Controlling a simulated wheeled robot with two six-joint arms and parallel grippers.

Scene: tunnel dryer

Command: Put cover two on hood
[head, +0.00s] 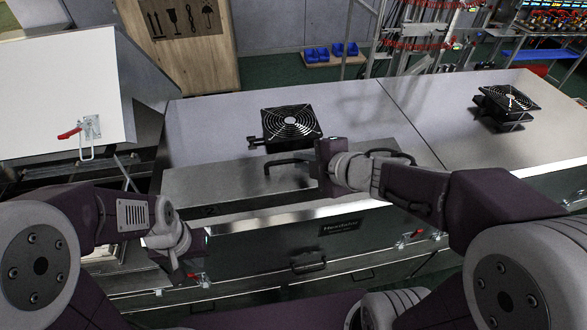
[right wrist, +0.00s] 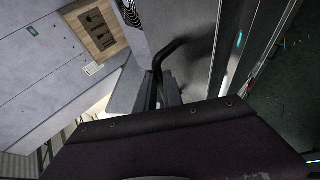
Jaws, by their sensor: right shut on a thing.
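The hood is a long grey metal housing (head: 350,105) across the middle of the head view. My right gripper (head: 316,168) is shut on a black bar handle (head: 285,163) of this panel. The bent handle (right wrist: 166,52) also shows between its fingers (right wrist: 168,92) in the right wrist view. The panel's seating is partly hidden by my arm. My left gripper (head: 190,262) hangs low at the left, before the housing front; its fingers are unclear.
Two black fans, one near the middle (head: 291,124) and one at the right (head: 508,101), stand on the housing top. A raised pale panel (head: 65,90) with a red latch is at the left. A wooden crate (head: 185,42) stands behind. Red-handled latches line the housing front.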

